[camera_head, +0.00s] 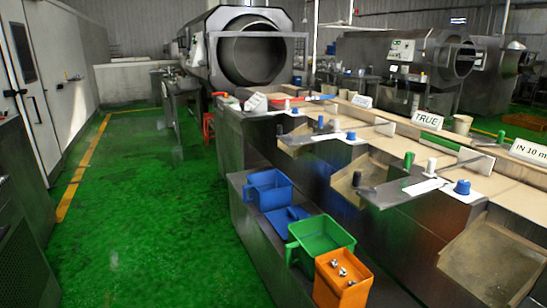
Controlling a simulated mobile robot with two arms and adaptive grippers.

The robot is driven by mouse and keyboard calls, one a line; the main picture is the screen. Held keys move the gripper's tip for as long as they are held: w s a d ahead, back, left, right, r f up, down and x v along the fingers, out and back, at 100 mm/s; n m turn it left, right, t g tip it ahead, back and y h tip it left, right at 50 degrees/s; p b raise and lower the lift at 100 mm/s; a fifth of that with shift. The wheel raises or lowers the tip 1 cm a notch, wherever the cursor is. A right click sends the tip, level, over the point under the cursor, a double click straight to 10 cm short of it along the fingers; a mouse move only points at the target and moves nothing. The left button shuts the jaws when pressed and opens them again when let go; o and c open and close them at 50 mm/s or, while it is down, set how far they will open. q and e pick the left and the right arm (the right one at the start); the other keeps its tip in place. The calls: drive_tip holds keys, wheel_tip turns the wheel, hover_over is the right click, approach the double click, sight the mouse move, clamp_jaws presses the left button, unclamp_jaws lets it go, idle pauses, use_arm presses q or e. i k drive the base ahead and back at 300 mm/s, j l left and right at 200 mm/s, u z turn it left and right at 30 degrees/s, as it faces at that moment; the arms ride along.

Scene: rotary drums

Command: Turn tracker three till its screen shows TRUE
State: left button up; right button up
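A white sign-like screen (427,119) on the long bench reads TRUE. A second one (528,151) at the right edge reads IN 10 m and is cut off. A third, smaller screen (361,100) stands further back, its text too small to read. Another white panel (256,102) stands near the far end of the bench. I cannot tell which of these is tracker three. Neither of my grippers is in view.
A blue bin (268,188), a green bin (321,238) and an orange bin (341,284) holding small metal parts stand on the low front ledge. Metal trays (492,262) jut from the bench. A large rotary drum (250,50) stands behind. The green floor at left is clear.

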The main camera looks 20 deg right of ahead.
sight(463, 186)
drive_tip(key=i+z, duration=0.25)
drive_tip(key=i, duration=0.2)
drive_tip(key=i+z, duration=0.25)
drive_tip(key=i, duration=0.15)
drive_tip(key=i+j+z, duration=0.55)
drive_tip(key=i, duration=0.3)
